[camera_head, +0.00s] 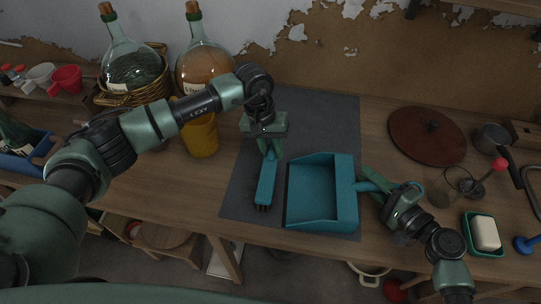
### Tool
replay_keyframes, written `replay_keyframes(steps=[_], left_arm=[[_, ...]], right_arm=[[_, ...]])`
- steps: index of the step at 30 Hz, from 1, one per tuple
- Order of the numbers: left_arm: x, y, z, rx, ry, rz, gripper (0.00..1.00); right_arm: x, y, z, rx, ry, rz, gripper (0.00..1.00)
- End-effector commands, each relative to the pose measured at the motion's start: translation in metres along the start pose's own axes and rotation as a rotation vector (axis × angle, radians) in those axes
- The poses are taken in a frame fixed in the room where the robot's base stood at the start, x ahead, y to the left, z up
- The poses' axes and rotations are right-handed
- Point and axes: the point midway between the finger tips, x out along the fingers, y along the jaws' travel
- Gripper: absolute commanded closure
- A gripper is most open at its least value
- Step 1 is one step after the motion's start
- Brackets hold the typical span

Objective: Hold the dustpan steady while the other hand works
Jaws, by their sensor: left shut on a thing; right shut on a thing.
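The teal dustpan (320,193) lies on the dark grey mat (242,190), with its handle (371,186) pointing right. My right gripper (378,183) is shut on that handle, at the right edge of the mat. A teal brush (266,183) with dark bristles at its near end is left of the dustpan, apart from it. My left gripper (268,145) is shut on the far end of the brush. Its fingers partly hide the brush's upper part. I cannot tell whether the brush touches the mat. The dustpan's tray looks empty.
Two corked glass demijohns (130,65) (204,62) and a yellow container (201,135) stand at the back left. A brown round lid (427,136) lies at the right. A green soap dish (470,241) is near the front right edge. The mat's far part is clear.

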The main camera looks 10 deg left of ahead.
Motion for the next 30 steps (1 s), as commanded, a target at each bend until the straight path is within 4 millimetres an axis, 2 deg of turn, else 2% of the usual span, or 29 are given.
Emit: replay_keyframes(steps=[21, 27, 30], left_arm=[[0.000, 0.001, -0.065, -0.001, 0.000, 0.001, 1.00], [-0.004, -0.020, -0.063, -0.002, 0.000, 0.001, 1.00], [-0.003, -0.018, -0.052, 0.003, -0.002, 0.001, 1.00]], right_arm=[[0.000, 0.000, 0.000, 0.000, 0.001, 0.001, 1.00], [0.000, 0.001, 0.000, 0.000, 0.001, 0.001, 1.00], [0.000, 0.001, 0.000, 0.000, 0.001, 0.001, 1.00]])
